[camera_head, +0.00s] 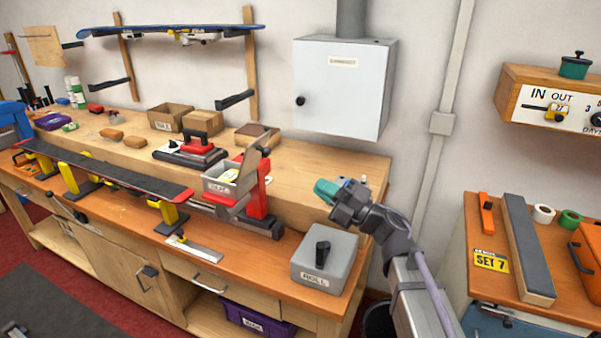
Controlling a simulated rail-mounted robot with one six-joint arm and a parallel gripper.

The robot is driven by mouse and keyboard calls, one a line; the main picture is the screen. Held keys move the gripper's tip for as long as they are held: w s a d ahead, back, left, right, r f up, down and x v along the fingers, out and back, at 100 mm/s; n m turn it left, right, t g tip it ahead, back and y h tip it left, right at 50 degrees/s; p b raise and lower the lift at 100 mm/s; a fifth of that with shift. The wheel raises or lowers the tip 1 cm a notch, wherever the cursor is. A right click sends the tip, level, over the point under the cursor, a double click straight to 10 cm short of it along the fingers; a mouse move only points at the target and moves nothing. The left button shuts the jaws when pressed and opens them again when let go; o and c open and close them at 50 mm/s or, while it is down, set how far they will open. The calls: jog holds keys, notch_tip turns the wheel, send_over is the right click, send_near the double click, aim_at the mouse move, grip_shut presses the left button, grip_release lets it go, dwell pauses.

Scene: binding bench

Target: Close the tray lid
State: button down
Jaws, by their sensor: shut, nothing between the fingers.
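A small grey tray (217,188) with a white label on its front sits by a red stand at the middle of the bench. Its grey-brown lid (250,169) stands raised and tilted, so the tray is open. Something yellow and white shows inside; it is too small to make out. My gripper (324,190) is shut and empty, its teal end pointing left. It is to the right of the tray and lid in the picture, apart from both.
A grey box (324,262) with a black knob stands on the bench's front right, below my gripper. A red-and-black device (190,150) and cardboard box (170,117) are behind the tray. A grey cabinet (340,90) hangs behind.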

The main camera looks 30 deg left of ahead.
aim_at(268, 154)
jog(key=p+x, duration=0.4)
jog(key=x, duration=0.8)
jog(key=shift+d+r, duration=0.1)
jog(key=shift+a+r, duration=0.1)
jog(key=shift+a, duration=0.45)
